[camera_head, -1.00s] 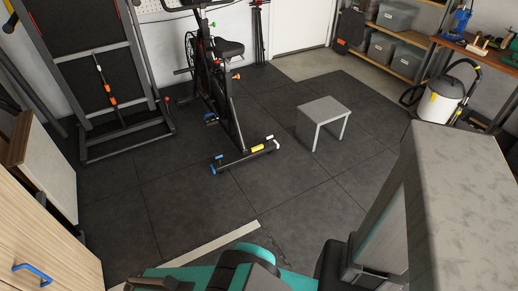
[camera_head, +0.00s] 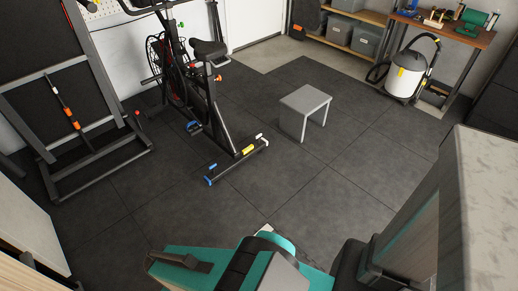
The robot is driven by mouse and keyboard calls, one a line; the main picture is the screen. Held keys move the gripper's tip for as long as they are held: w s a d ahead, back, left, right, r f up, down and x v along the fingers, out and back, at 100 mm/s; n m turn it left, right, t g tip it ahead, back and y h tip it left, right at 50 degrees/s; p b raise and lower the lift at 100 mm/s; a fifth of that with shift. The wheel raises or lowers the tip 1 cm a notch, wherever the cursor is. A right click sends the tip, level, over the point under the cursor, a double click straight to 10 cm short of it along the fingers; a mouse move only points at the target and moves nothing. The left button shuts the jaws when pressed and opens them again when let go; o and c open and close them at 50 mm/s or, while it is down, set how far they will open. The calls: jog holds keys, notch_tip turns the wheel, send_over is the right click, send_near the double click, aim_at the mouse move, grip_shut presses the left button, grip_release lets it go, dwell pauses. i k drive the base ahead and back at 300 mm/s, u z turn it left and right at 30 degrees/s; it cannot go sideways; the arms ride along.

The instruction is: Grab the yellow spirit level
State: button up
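I cannot make out a yellow spirit level for sure. A wooden workbench (camera_head: 451,34) stands at the far top right, with small tools and items on it that are too small to name with certainty. A yellow part at the foot of the exercise bike belongs to the bike. My teal and grey arm parts fill the bottom middle of the view. My gripper cannot be made out among them.
A grey stool (camera_head: 306,101) stands mid-floor. An exercise bike (camera_head: 205,100) and a dark rack (camera_head: 75,110) are on the left. A white vacuum (camera_head: 405,77) stands before the workbench, and shelves with grey bins (camera_head: 366,40) are beside it. Dark floor around the stool is clear.

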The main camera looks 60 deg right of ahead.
aim_at(246, 151)
jog(key=z, duration=0.7)
jog(key=i, duration=0.85)
jog(key=z, duration=0.4)
